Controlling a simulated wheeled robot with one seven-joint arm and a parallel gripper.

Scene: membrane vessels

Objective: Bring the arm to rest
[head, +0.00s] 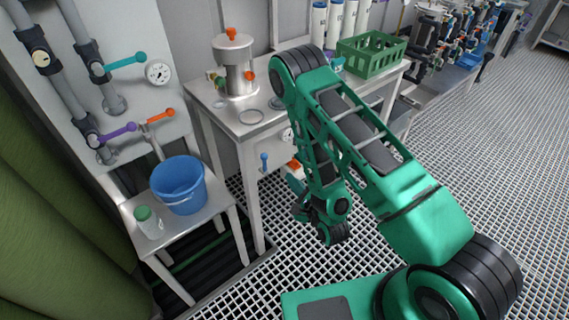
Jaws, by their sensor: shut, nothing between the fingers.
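My green and black arm rises from the lower right, bends at a high elbow in front of the metal table, and hangs down over the grating. My gripper (334,235) is at its lower end, small and dark, above the grating floor (375,272) and to the right of the table's front leg. It is shut and holds nothing. It touches nothing that I can see. Its fingertips are too small to make out clearly.
A metal table (205,110) carries a steel vessel (236,68) and a green crate (371,54). A low stand (205,219) at left holds a blue bucket (179,186) and a green-capped jar (149,223). Valved pipes are behind it. Grating at right is clear.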

